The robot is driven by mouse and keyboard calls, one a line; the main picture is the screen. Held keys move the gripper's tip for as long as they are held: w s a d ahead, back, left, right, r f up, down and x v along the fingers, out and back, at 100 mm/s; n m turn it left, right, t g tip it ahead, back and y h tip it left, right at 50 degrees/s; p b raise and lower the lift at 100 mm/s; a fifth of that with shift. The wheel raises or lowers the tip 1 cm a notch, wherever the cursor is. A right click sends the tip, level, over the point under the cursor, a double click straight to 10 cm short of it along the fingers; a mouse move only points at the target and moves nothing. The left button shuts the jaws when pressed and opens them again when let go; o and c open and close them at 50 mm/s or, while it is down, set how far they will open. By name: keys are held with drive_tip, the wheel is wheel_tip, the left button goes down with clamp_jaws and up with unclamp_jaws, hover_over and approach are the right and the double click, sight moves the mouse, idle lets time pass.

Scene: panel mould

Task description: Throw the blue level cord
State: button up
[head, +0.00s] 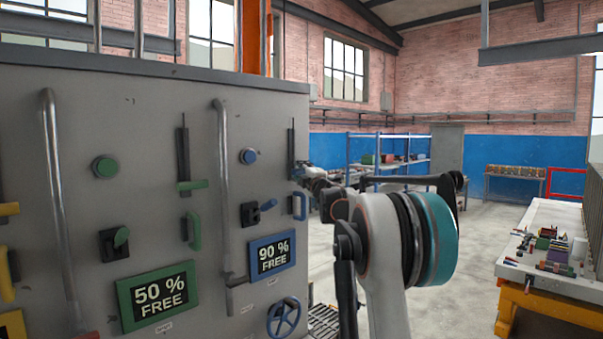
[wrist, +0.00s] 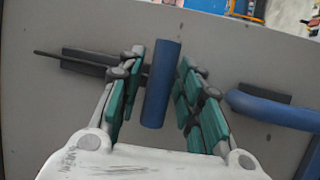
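The blue level cord's bar (wrist: 162,85) stands out from the grey panel in the wrist view, beside a dark slotted bracket (wrist: 85,62) with a thin rod. My gripper (wrist: 158,98) is open, with its green-padded fingers on either side of the bar. The bar lies nearer the right fingers; I cannot tell whether they touch it. In the head view my gripper (head: 303,171) is at the panel's right edge, below the thin black rod (head: 291,150), and largely hides the bar.
A blue handle (wrist: 270,108) sits close to the right of my fingers; it also shows in the head view (head: 299,206). The panel (head: 140,120) also bears a blue button (head: 248,157), a black switch (head: 250,214), a blue wheel (head: 284,317) and green controls. A workbench (head: 545,275) stands right.

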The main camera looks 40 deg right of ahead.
clamp_jaws()
wheel_tip(320, 180, up, 11)
drive_tip(key=p, duration=0.5)
drive_tip(key=shift+f, duration=0.2)
drive_tip(key=shift+o, duration=2.1)
unclamp_jaws()
drive_tip(key=shift+r, duration=0.1)
drive_tip(key=shift+o, duration=0.2)
drive_tip(key=v, duration=1.2)
